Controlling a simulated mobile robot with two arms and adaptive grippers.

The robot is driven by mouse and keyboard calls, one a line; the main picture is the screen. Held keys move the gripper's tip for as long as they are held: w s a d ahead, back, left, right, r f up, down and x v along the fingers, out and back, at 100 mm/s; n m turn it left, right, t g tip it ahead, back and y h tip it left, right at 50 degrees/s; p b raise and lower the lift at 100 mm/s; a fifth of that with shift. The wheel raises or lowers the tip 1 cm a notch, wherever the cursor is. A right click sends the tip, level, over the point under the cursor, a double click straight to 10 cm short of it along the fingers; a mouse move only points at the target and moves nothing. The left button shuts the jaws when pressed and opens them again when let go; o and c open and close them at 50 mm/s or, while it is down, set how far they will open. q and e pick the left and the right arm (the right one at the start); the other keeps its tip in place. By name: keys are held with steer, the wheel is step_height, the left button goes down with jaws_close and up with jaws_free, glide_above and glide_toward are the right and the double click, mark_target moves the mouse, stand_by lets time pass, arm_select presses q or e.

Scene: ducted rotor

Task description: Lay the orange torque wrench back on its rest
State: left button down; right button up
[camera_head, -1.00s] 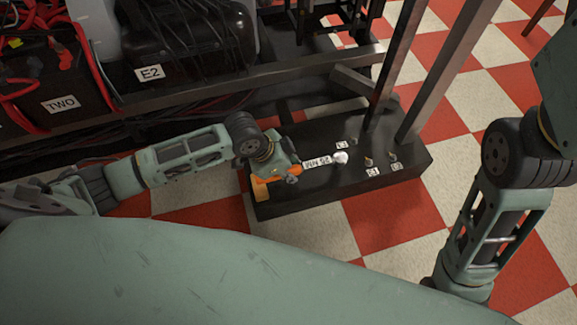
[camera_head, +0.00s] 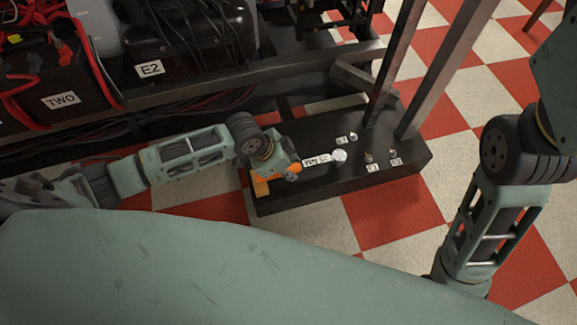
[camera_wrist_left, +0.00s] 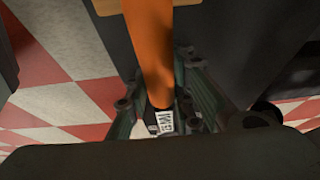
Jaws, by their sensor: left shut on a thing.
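The orange torque wrench (camera_head: 262,187) is mostly hidden by my left gripper (camera_head: 284,168) in the head view; only small orange parts show. In the left wrist view the wrench's orange handle (camera_wrist_left: 153,40) runs down from the top between the fingers of my left gripper (camera_wrist_left: 163,108). My left gripper is shut on it, over the left end of a black plinth (camera_head: 340,195). I cannot make out the rest itself, nor whether the wrench touches it. My right gripper is outside the views.
The plinth carries a "25 NM" label (camera_head: 316,160), a pale round knob (camera_head: 340,156) and several small labelled pegs. A metal post (camera_head: 448,70) rises at its right. Behind stands a rack with a black case (camera_head: 190,35) and cables. Checkered floor lies in front.

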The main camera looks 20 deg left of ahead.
arm_select(q)
steer(key=c, duration=1.5)
jaws_free()
steer(key=shift+o, duration=0.3)
